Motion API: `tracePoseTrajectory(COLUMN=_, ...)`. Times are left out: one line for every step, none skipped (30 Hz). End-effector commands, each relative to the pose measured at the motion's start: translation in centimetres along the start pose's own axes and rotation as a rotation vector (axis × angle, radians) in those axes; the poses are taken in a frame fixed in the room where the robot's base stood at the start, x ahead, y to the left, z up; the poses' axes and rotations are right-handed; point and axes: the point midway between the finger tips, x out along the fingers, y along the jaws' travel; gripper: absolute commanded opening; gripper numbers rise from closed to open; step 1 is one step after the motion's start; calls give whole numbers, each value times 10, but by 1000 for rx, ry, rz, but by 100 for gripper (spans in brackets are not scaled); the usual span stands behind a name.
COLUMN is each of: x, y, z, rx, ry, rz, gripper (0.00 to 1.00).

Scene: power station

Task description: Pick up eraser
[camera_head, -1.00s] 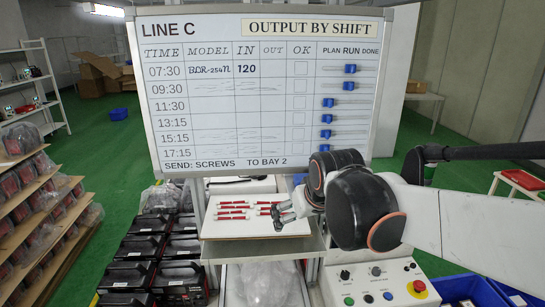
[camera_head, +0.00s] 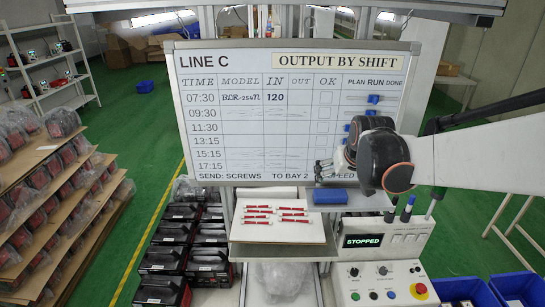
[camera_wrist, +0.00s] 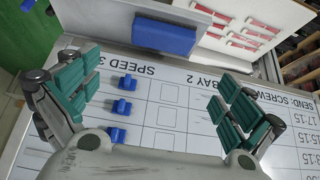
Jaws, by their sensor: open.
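The blue eraser (camera_head: 330,196) is a rectangular block on a grey ledge below the lower right of the whiteboard (camera_head: 262,148). In the wrist view the eraser (camera_wrist: 165,36) lies at the upper middle, beyond the board's edge. My gripper (camera_head: 322,168) is just above the eraser in the head view, in front of the board's lower right. In the wrist view my gripper (camera_wrist: 152,80) has its green-padded fingers spread wide, with nothing between them. The fingers are apart from the eraser.
A tray with several red-and-white pieces (camera_head: 290,222) is left of the eraser. Pens (camera_head: 408,208) stand to its right, above a control panel (camera_head: 385,280) and a STOPPED display (camera_head: 362,240). Blue sliders (camera_wrist: 125,107) stick out from the board.

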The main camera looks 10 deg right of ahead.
Motion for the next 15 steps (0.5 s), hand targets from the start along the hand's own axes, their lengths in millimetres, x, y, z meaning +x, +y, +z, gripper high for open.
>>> tracePoseTrajectory(x=9, y=0, z=1, rx=1, ry=0, rz=0, gripper=100)
tracePoseTrajectory(x=14, y=0, z=2, rx=1, ry=0, rz=0, gripper=100)
tracePoseTrajectory(x=22, y=0, z=2, rx=0, ry=0, rz=0, gripper=100)
tracePoseTrajectory(x=27, y=0, z=2, rx=0, ry=0, rz=0, gripper=100)
tracePoseTrajectory(x=33, y=0, z=3, rx=0, ry=0, rz=0, gripper=100)
tracePoseTrajectory(x=41, y=0, z=3, rx=0, ry=0, rz=0, gripper=100)
tracePoseTrajectory(x=46, y=0, z=3, rx=0, ry=0, rz=0, gripper=100)
tracePoseTrajectory(x=52, y=0, z=3, rx=0, ry=0, rz=0, gripper=100)
tracePoseTrajectory(x=58, y=0, z=3, rx=0, ry=0, rz=0, gripper=100)
tracePoseTrajectory(x=63, y=0, z=3, rx=0, ry=0, rz=0, gripper=100)
tracePoseTrajectory(x=67, y=0, z=2, rx=0, ry=0, rz=0, gripper=100)
tracePoseTrajectory(x=72, y=0, z=2, rx=-1, ry=0, rz=0, gripper=100)
tracePoseTrajectory(x=75, y=0, z=2, rx=-1, ry=0, rz=0, gripper=100)
tracePoseTrajectory(x=78, y=0, z=2, rx=-1, ry=0, rz=0, gripper=100)
tracePoseTrajectory(x=81, y=0, z=2, rx=-1, ry=0, rz=0, gripper=100)
